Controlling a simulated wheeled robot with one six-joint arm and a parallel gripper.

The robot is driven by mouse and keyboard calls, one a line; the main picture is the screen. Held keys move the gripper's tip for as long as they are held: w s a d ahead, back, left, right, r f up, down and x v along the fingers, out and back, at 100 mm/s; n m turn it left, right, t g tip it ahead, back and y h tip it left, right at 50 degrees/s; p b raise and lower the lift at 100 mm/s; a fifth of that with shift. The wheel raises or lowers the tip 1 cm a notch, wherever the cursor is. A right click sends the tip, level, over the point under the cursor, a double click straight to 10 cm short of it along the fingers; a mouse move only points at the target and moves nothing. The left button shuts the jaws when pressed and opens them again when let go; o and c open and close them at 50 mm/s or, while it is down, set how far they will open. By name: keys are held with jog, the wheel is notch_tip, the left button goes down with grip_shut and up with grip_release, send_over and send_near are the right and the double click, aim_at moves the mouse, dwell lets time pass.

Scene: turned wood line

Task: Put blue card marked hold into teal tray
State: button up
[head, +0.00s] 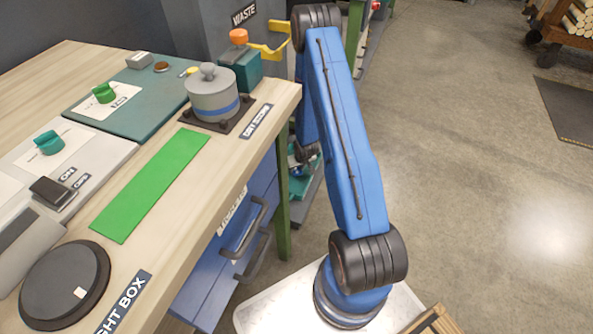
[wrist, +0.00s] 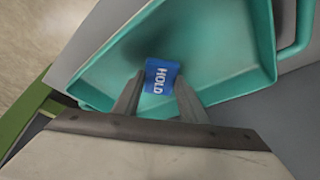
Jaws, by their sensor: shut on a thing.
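The blue card marked HOLD (wrist: 161,73) is in the wrist view, gripped between the two fingertips of my gripper (wrist: 158,84). The teal tray (wrist: 225,52) fills much of the wrist view behind the card. The card lies over the tray's floor, inside its rim in this view. I cannot tell whether the card touches the floor. In the head view a small teal patch (head: 300,187), probably the tray, shows low beside the bench, partly hidden by my arm. My gripper is mostly hidden there.
A wooden bench (head: 62,128) stands on the left, with a green strip (head: 152,185), a grey lidded pot (head: 213,94) and a round black disc (head: 62,285). Blue drawers with handles (head: 252,225) are under its edge. Open concrete floor (head: 480,190) lies to the right.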

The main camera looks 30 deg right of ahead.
jog(key=shift+f, duration=0.6)
jog(key=shift+f, duration=0.15)
jog(key=o, duration=1)
jog(key=v, duration=1.2)
